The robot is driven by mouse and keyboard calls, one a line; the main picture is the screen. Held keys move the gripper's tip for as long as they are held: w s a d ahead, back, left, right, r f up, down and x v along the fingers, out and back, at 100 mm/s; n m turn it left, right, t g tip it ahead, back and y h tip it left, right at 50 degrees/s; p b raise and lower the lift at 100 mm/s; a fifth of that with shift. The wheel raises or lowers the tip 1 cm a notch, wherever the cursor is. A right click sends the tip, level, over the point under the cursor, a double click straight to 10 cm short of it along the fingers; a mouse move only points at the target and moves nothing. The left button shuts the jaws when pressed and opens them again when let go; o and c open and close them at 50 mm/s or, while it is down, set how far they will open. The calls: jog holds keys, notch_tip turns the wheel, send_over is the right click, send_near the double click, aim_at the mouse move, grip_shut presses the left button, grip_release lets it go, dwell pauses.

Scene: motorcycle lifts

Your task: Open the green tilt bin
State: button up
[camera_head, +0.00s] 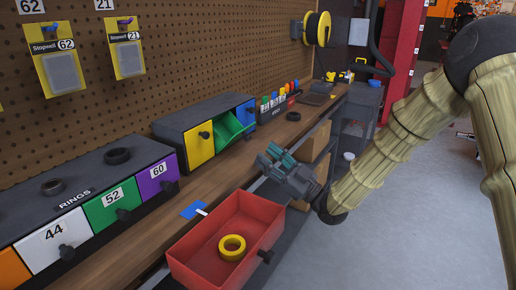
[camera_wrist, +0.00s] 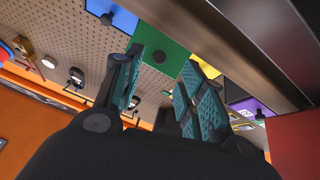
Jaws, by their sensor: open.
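The green tilt bin (camera_head: 230,128) sits between a yellow bin (camera_head: 199,148) and a blue bin (camera_head: 247,113) in a dark grey cabinet on the bench. In the head view its front leans outward at the top, and some of its green inside shows. My gripper (camera_head: 279,160) is in front of it to the right, open, empty and apart from it. In the wrist view the green front (camera_wrist: 166,42) with its dark knob shows beyond the two teal-padded fingers (camera_wrist: 170,72). Whether a finger touches the knob is not clear there.
A red drawer (camera_head: 205,272) holding a yellow ring (camera_head: 232,247) juts out in the foreground. The RINGS cabinet (camera_head: 85,178) stands at left. A blue card (camera_head: 194,210) lies on the bench (camera_head: 150,235). A marker rack (camera_head: 278,102) stands beyond. Open floor lies at right.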

jog(key=v, duration=0.5)
jog(key=shift+s+d+f, duration=0.15)
jog(key=shift+d, duration=0.05)
jog(key=shift+f, duration=0.1)
